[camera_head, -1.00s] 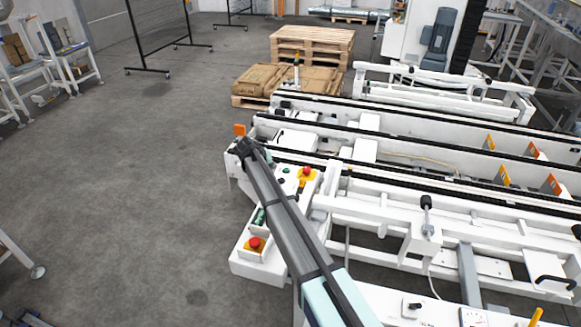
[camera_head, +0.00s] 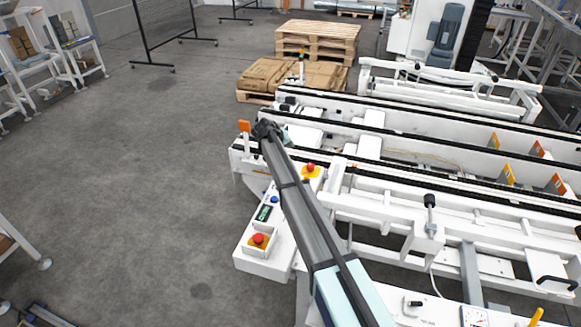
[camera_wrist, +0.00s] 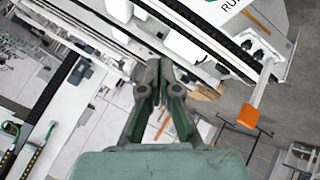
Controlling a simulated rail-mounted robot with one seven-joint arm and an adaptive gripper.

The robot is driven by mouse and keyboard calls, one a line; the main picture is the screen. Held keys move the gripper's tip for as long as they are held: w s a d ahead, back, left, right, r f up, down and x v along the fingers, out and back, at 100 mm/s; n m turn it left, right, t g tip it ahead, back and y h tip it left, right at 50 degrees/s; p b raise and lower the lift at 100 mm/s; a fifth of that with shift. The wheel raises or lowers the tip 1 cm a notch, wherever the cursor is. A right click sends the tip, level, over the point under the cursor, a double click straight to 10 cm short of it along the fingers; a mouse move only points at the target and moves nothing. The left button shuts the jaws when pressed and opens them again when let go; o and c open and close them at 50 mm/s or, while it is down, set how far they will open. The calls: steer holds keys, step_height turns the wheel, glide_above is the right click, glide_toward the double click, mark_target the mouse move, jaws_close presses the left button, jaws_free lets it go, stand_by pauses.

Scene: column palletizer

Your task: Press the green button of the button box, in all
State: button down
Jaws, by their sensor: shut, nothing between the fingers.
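The button box (camera_head: 247,262) is a white console at the left end of the conveyor frame in the head view. On it are a red mushroom button on yellow (camera_head: 258,240), a dark panel with green (camera_head: 263,213) and a small blue button (camera_head: 274,199). Another red button on yellow (camera_head: 310,170) shows right of my arm. I cannot clearly make out a green push button; my arm covers part of the box. My gripper (camera_head: 266,130) is beyond the box in the picture, by the conveyor's left end. In the wrist view my gripper (camera_wrist: 159,72) is shut and empty.
The white conveyor (camera_head: 385,205) with black chains fills the right side. An orange plate (camera_head: 244,126) stands close left of my gripper and also shows in the wrist view (camera_wrist: 248,116). Pallets (camera_head: 318,38) stand behind. The floor at left is open.

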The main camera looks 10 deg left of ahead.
step_height(320, 180, down, 7)
steer(key=shift+r+b, duration=0.1)
steer(key=shift+b, duration=0.8)
steer(key=shift+f+b, duration=0.5)
steer(key=shift+f, duration=0.3)
steer(key=shift+f, duration=0.1)
steer(key=shift+f+b, duration=0.35)
steer(key=shift+b, duration=0.2)
steer(key=shift+f+b, duration=0.4)
steer(key=shift+f, duration=0.05)
stand_by(0.8)
steer(key=shift+r, duration=0.9)
steer(key=shift+r+p, duration=0.4)
steer(key=shift+r, duration=2.05)
